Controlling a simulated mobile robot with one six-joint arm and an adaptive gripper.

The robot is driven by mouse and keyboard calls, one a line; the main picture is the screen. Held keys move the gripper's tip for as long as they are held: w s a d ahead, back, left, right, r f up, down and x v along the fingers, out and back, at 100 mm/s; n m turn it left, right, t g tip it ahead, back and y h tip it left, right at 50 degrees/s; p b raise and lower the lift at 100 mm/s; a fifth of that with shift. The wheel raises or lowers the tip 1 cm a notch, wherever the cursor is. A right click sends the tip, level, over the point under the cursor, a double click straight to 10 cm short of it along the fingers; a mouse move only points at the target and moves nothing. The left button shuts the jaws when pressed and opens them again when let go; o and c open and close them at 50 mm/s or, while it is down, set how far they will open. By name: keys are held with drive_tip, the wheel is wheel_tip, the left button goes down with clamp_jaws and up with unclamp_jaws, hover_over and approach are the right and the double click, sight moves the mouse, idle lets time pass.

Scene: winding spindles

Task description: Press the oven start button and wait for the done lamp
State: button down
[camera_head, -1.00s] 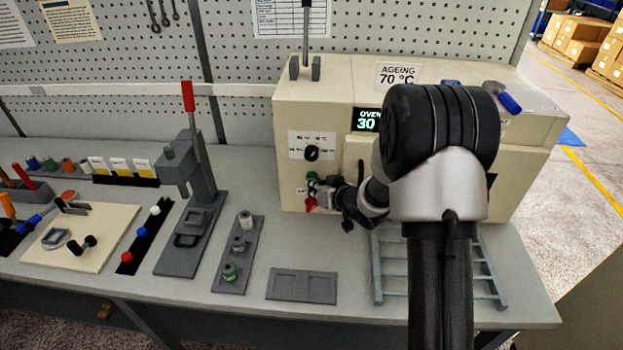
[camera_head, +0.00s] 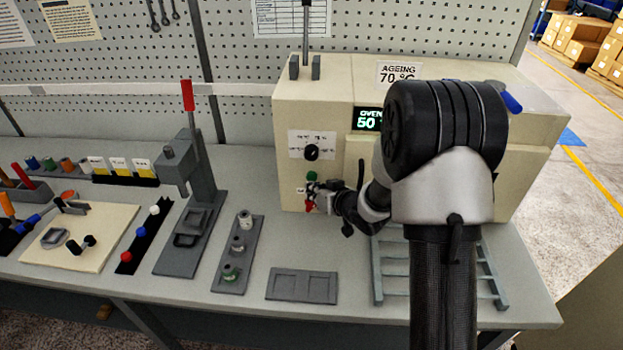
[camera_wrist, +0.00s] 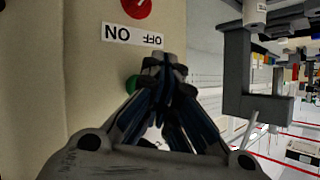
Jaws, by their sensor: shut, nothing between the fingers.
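The oven (camera_head: 340,95) is a large cream box at the back right of the bench. Its lit display (camera_head: 367,119) reads "OVEN" and what looks like 50. A green button (camera_head: 312,176) is on its front, below a black dial (camera_head: 312,153). In the wrist view the green button (camera_wrist: 131,84) is partly covered by my gripper. My gripper (camera_head: 314,190) is shut and empty, with its fingertips close to the oven front beside the green button. I cannot tell whether they touch. I cannot make out a lit done lamp.
A red switch (camera_wrist: 132,6) with an ON/OFF label is near my fingertips. A grey rack (camera_head: 392,272) lies before the oven, partly behind my arm.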

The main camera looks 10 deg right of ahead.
drive_tip(key=s, duration=0.1)
drive_tip(key=s+a, duration=0.1)
drive_tip(key=s, duration=0.1)
drive_tip(key=s+b, duration=0.1)
drive_tip(key=shift+s+a, duration=0.3)
drive_tip(key=shift+s, duration=0.1)
drive_tip(key=shift+r, duration=0.1)
idle(0.5)
drive_tip(key=s+d+r+m+g+h, duration=0.15)
drive_tip(key=s+d+r+h, duration=0.35)
drive_tip(key=s+r, duration=0.6)
drive_tip(key=s+a+r+g, duration=0.2)
drive_tip(key=s, duration=0.9)
drive_tip(key=s+a+r+g, duration=0.2)
drive_tip(key=s+a+g, duration=0.1)
drive_tip(key=s, duration=0.9)
drive_tip(key=shift+r+y, duration=0.3)
drive_tip(key=shift+y, duration=0.1)
drive_tip(key=shift+g, duration=0.25)
idle(2.5)
